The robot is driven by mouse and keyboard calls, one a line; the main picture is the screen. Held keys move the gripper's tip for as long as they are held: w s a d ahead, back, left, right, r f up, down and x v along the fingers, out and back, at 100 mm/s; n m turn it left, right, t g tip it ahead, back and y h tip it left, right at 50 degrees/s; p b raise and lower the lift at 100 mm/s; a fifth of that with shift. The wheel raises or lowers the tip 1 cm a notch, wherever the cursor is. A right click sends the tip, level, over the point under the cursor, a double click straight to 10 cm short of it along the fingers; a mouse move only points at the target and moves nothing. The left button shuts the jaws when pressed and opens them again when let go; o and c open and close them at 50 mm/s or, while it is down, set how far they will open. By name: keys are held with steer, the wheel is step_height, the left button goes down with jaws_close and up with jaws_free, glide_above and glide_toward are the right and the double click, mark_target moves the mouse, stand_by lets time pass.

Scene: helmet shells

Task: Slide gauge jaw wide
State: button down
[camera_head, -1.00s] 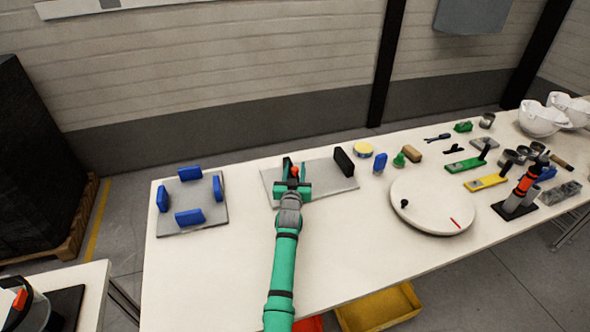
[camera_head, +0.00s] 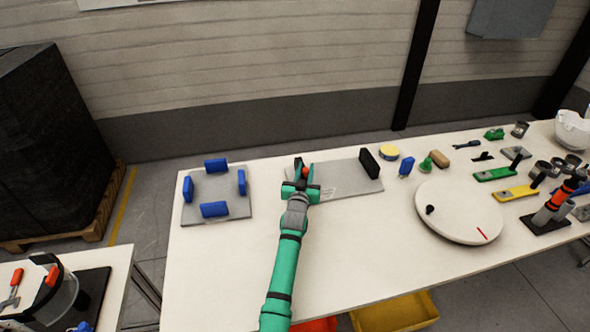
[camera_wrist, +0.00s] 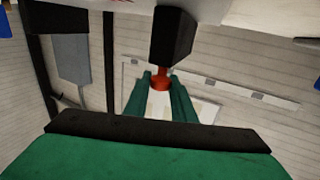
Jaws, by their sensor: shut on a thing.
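The gauge is a grey plate (camera_head: 345,178) on the white table, with a black block (camera_head: 369,163) standing at its right end. The sliding jaw (camera_head: 298,166) is a black block at the plate's left end, partly hidden by my gripper. My gripper (camera_head: 304,177) is at this left end, shut on the jaw's red knob (camera_head: 305,171). In the wrist view, the red knob (camera_wrist: 160,82) sits between my green fingers, with a black block (camera_wrist: 172,35) beyond it. A wide gap lies between the two blocks.
A grey plate with several blue blocks (camera_head: 215,209) lies to the left, with clear table between. To the right are a round turntable (camera_head: 459,211), a yellow-topped tin (camera_head: 389,152), a blue block (camera_head: 406,167) and other small parts.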

steer(key=shift+a+f, duration=0.15)
steer(key=shift+a, duration=0.1)
steer(key=shift+a, duration=0.1)
steer(key=c, duration=1.5)
jaws_free()
steer(key=v, duration=1)
steer(key=shift+s, duration=0.4)
steer(key=shift+a, duration=0.1)
